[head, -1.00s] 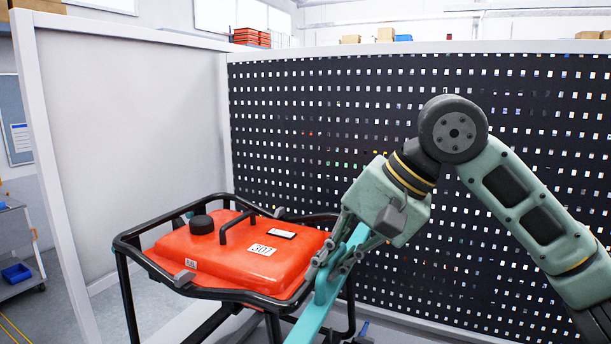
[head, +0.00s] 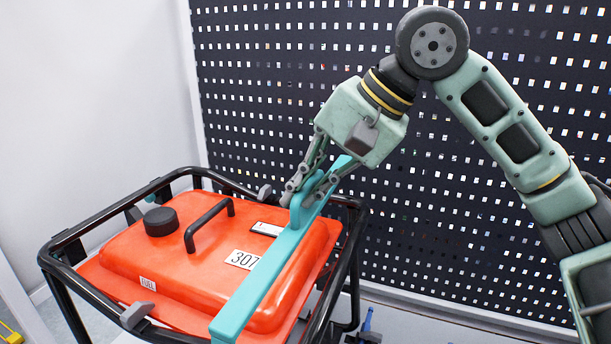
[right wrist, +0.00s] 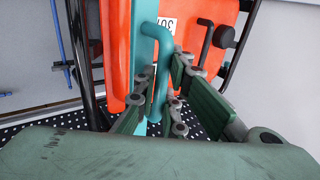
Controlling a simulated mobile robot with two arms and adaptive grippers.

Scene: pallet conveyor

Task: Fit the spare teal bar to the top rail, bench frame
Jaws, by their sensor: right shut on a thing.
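My right gripper (head: 308,197) is shut on the handle of the teal bar (head: 255,282). The bar slants across the right part of the red tank, its near end toward the bottom of the head view. Whether it touches anything below is unclear. In the right wrist view the fingers (right wrist: 160,105) close around the bar's teal handle (right wrist: 158,65). The bench frame is black tube; its top rail (head: 95,226) rings the red tank (head: 200,258) marked 307. Grey clamp-like pieces (head: 135,314) sit on the rail. A small teal piece (head: 157,187) shows at the back left. My left gripper is out of view.
A black perforated panel (head: 420,210) stands close behind the frame and my right arm. A pale wall panel (head: 95,90) is at the left. The tank carries a black cap (head: 160,220) and a black handle (head: 208,222). A blue tool-like object (head: 367,325) lies low right of the frame.

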